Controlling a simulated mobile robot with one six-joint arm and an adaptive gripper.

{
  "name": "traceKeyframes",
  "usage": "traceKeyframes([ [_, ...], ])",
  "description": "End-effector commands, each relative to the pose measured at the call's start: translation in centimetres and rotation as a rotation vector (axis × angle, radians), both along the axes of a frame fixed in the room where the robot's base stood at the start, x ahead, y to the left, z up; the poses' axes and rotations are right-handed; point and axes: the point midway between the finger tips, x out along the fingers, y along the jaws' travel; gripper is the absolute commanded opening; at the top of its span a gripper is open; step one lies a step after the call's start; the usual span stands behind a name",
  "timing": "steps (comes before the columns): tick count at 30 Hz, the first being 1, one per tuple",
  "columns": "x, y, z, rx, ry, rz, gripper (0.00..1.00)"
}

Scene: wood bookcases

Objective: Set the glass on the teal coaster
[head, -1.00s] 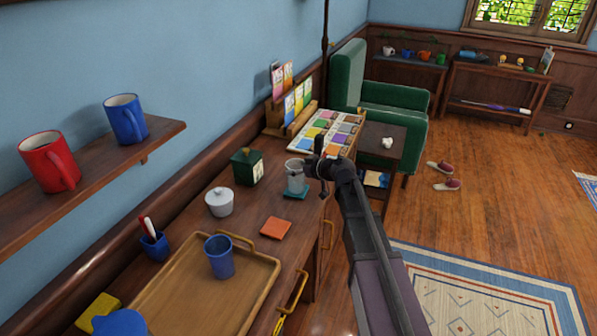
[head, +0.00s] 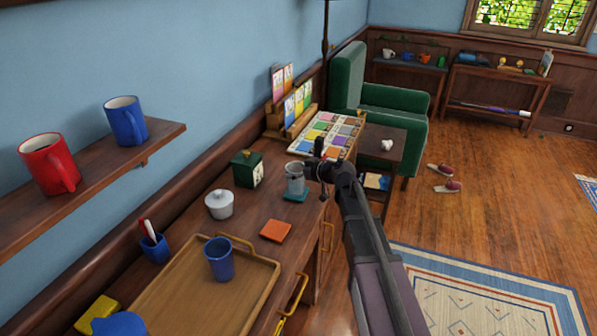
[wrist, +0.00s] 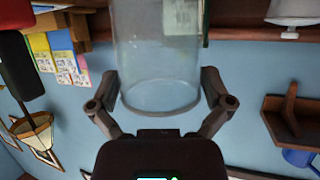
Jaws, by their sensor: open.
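The clear glass (head: 295,180) appears upright on the teal coaster (head: 294,197), near the right edge of the wooden desk. My gripper (head: 314,168) is just right of the glass, at about the height of its upper part. In the wrist view the glass (wrist: 155,60) is between the spread fingers of my gripper (wrist: 162,92), with a visible gap at its lower sides. The gripper is open. The coaster is not seen in the wrist view.
Near the glass stand a green box (head: 247,169), a white lidded pot (head: 220,204) and an orange coaster (head: 276,230). A wooden tray (head: 180,305) holds a blue cup (head: 220,258). A colour-square board (head: 329,136) lies behind. Free floor is to the right.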

Motion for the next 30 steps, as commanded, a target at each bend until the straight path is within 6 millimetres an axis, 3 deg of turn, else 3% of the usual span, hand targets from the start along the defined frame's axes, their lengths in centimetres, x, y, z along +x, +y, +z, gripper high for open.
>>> traceKeyframes([
  [8, -1.4, -1.5, 1.2, 0.0, -0.001, -0.002, 1.0],
  [21, -5.6, -6.5, 3.9, 0.0, 0.0, -0.002, 1.0],
  [30, -7.0, -8.4, 4.7, 0.0, 0.0, -0.001, 1.0],
])
